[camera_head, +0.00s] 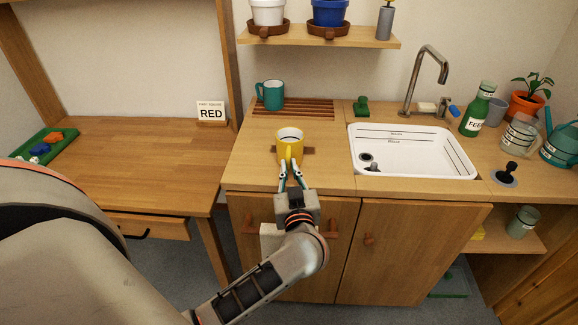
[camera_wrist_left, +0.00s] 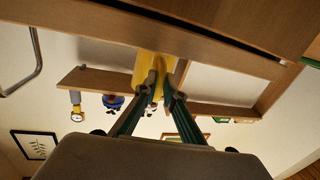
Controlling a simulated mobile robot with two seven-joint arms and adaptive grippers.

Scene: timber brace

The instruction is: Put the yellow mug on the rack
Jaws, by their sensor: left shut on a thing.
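The yellow mug (camera_head: 290,148) is upright at the counter's front part, left of the sink. My left gripper (camera_head: 292,180) reaches it from the front and is shut on its near side, at the handle. In the left wrist view the yellow mug (camera_wrist_left: 146,68) shows between the fingertips of my left gripper (camera_wrist_left: 163,90). I cannot tell whether its base touches the counter. The rack (camera_head: 315,106) is a set of brown wooden slats at the back of the counter, behind the mug. My right gripper is not in view.
A teal mug (camera_head: 271,95) stands at the rack's left end; the slats to its right are clear. A green object (camera_head: 361,106) stands right of the rack. The white sink (camera_head: 412,150) and faucet (camera_head: 428,75) are farther right. A shelf (camera_head: 320,38) with pots hangs above.

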